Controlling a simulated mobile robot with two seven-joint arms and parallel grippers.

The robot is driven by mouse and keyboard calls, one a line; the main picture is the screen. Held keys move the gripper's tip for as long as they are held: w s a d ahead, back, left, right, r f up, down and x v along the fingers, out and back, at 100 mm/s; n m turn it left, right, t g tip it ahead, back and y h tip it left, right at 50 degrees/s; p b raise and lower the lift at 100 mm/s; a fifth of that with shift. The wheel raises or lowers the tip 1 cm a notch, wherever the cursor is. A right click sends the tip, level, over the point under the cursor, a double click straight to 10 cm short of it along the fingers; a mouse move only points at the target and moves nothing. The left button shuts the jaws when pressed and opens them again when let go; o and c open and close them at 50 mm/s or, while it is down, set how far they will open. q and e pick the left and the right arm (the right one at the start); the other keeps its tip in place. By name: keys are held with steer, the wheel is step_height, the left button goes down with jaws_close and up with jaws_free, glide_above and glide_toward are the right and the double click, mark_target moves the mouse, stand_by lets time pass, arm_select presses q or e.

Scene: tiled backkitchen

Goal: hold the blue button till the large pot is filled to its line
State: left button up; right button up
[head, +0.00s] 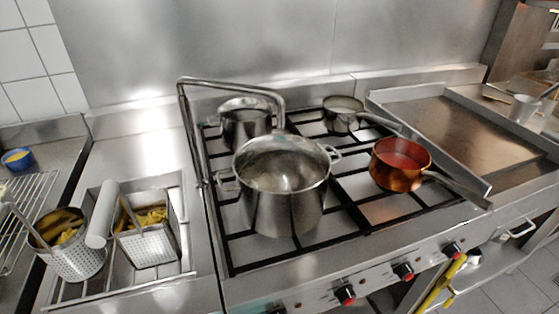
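The large pot (283,208) is a steel pot with two side handles, upright on the front left of the stove. Its top shows a grey, shiny surface; I cannot tell a water level or a line in it. A steel pipe spout (232,84) rises at the stove's left edge, runs across, and bends down at the pot's back rim. I cannot tell whether water is running. I cannot make out a blue button in this view. Neither of my grippers is in view.
Fryer baskets (150,238) with yellow food are at left. A blue bowl (18,160) is far left.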

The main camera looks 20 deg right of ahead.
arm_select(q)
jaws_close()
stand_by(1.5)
